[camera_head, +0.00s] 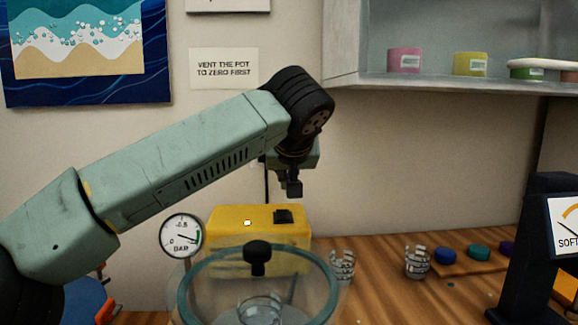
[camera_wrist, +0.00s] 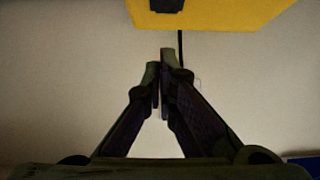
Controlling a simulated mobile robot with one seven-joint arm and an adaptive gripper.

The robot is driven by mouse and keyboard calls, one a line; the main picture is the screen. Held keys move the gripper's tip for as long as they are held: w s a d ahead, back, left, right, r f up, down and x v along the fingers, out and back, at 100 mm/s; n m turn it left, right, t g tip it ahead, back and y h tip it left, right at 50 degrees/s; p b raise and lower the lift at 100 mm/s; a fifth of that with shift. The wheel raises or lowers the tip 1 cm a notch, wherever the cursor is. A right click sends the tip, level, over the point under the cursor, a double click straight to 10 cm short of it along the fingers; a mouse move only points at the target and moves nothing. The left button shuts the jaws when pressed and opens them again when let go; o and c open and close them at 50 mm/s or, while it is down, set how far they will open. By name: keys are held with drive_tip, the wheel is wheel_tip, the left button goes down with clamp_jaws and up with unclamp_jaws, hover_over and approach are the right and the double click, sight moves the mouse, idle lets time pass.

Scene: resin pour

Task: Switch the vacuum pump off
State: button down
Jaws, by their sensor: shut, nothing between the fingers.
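The vacuum pump (camera_head: 228,230) is a yellow box on the bench, behind the glass pot. A black rocker switch (camera_head: 283,216) sits on its top at the right, and a small lit light (camera_head: 247,223) is to its left. My gripper (camera_head: 293,190) is shut and empty, pointing down just above the switch, with a small gap in the head view. In the wrist view the pump (camera_wrist: 225,18) fills the top edge, with the dark switch (camera_wrist: 167,5) partly cut off. My closed fingertips (camera_wrist: 166,65) appear below it in the picture, apart from it.
The clear pot (camera_head: 182,295) with a black-knobbed lid stands in front of the pump. A round gauge (camera_head: 181,235) is at its left. A shelf (camera_head: 440,82) hangs upper right; a dark stand (camera_head: 530,250) is at right.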

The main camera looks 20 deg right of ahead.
sight(286, 214)
drive_tip(key=w+f, duration=0.1)
drive_tip(key=f, duration=0.2)
drive_tip(key=w+f, duration=0.1)
drive_tip(key=shift+w+d+f, duration=0.3)
drive_tip(key=shift+d+f, duration=0.05)
drive_tip(key=shift+f, duration=0.05)
drive_tip(key=shift+f+p, duration=0.3)
drive_tip(key=shift+f, duration=0.2)
